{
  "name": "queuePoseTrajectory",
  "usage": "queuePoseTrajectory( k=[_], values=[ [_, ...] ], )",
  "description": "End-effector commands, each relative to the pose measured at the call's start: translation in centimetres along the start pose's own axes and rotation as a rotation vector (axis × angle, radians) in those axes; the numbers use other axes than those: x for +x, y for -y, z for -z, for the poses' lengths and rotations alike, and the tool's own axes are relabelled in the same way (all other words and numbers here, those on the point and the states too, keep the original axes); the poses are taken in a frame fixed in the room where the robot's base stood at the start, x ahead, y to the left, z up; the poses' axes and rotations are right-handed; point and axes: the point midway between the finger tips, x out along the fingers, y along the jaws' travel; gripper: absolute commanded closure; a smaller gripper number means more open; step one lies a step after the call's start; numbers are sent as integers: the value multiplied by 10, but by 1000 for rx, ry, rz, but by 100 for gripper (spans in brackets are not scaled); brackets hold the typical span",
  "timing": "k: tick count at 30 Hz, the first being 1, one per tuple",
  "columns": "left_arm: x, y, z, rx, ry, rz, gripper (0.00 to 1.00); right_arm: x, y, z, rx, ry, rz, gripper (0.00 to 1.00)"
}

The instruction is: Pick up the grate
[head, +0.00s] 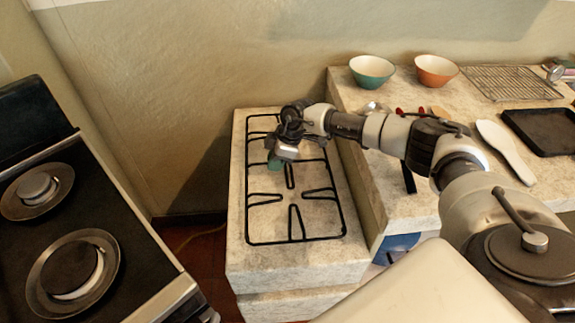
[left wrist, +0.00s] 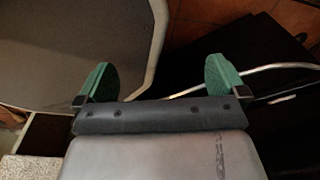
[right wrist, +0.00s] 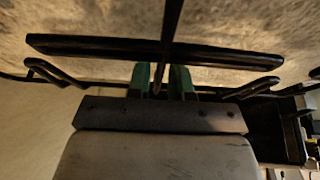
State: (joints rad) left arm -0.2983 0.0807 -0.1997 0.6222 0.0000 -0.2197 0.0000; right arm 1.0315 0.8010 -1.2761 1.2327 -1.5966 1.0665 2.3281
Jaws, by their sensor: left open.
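The grate (head: 290,205) is a black wire frame with inward prongs, lying over the pale stone counter block in the head view. My right gripper (head: 276,163) reaches down over the upper part of the grate. In the right wrist view, its green fingers (right wrist: 162,82) are close together around a thin dark bar of the grate (right wrist: 170,35). Whether the grate touches the stone everywhere is hard to tell. My left gripper (left wrist: 160,80) is open and empty, with its green fingers wide apart; it is away from the grate.
A stove (head: 75,235) with burners stands at left, across a floor gap. On the right counter are a teal bowl (head: 372,71), an orange bowl (head: 436,70), a wire rack (head: 510,83), a black tray (head: 543,130) and a white spoon-shaped utensil (head: 505,150).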

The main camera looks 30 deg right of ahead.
Motion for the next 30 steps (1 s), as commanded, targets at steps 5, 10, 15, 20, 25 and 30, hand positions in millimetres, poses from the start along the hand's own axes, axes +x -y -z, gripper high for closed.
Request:
queuePoseTrajectory(
  k=[5, 10, 15, 20, 25, 30],
  values=[
    [0, 0, -4, 0, 6, -1, 0, 0, 0, 0, 0, 0, 0, 100],
    [0, -1, -4, 0, 7, -1, 0, 0, 0, 0, 0, 0, 0, 100],
    [0, -1, -4, 0, 7, -1, 0, -1, 0, 0, 0, -1, 0, 100],
    [0, -1, -4, 0, 6, -1, 0, -1, 0, 0, 0, -1, 0, 100],
    [0, -1, -3, 0, 6, -1, 0, -1, 0, 0, 0, -1, 0, 100],
    [0, -1, -3, 0, 6, -1, 0, -1, 0, 0, 0, -1, -1, 100]
  ],
)
